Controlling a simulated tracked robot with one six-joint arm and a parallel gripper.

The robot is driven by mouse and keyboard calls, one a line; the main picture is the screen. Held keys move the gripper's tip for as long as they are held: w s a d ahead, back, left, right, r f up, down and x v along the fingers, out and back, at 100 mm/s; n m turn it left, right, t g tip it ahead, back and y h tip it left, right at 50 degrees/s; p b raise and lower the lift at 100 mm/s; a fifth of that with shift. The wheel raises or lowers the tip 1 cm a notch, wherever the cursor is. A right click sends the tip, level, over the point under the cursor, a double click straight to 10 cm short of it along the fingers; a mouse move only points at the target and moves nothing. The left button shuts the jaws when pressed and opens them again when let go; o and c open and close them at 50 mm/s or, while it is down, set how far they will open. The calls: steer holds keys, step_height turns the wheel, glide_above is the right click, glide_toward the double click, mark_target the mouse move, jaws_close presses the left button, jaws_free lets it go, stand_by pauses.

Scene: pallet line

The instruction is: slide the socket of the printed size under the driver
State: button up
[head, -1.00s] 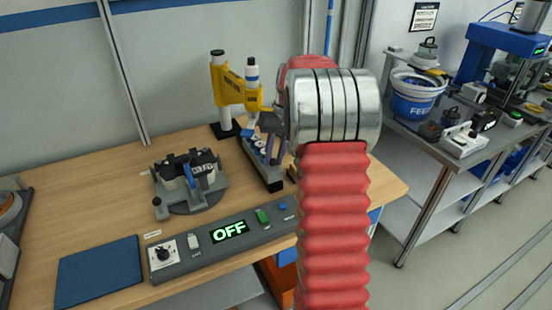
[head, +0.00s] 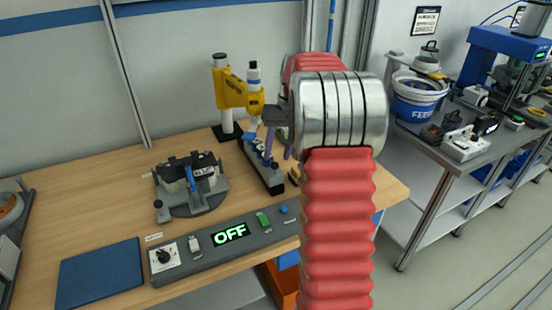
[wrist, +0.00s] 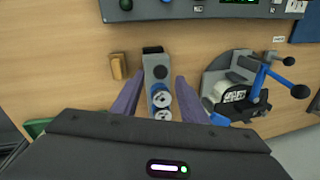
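The socket rack (head: 264,172) is a dark grey strip on the bench, with blue and silver round sockets partly hidden by my gripper in the head view. In the wrist view the rack (wrist: 158,57) lies between my fingers, with two blue-ringed sockets (wrist: 161,98) and a dark round spot beyond them. Any printed size is too small to read. The driver (head: 253,75) hangs from a yellow stand (head: 232,92) behind the rack. My gripper (wrist: 157,82) is open and empty, one finger on each side of the rack; it also shows in the head view (head: 278,146).
A round clamp fixture (head: 190,188) stands left of the rack. In front is a control panel (head: 215,243) whose display reads OFF. A blue mat (head: 100,273) lies at front left. A small tan block (wrist: 118,66) lies beside the rack in the wrist view.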

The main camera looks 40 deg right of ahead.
step_height(320, 180, up, 10)
steer(key=d, duration=0.1)
steer(key=shift+s+d+r, duration=0.15)
steer(key=shift+s+d, duration=0.2)
steer(key=shift+d, duration=0.05)
stand_by(0.4)
step_height(320, 180, down, 5)
steer(key=s+a+m, duration=0.1)
steer(key=s+a, duration=0.1)
steer(key=s+a+n+t, duration=0.1)
steer(key=s+a+n, duration=0.1)
steer(key=s+a, duration=0.5)
steer(key=s+a+n+t+h, duration=0.1)
steer(key=s+a+t, duration=0.1)
steer(key=s+a, duration=0.5)
steer(key=s+a+n+t+h, duration=0.1)
steer(key=s+a, duration=0.6)
steer(key=a, duration=0.9)
steer(key=shift+a+r+n+t, duration=0.15)
steer(key=shift+r+n+t, duration=0.3)
steer(key=shift+n, duration=0.35)
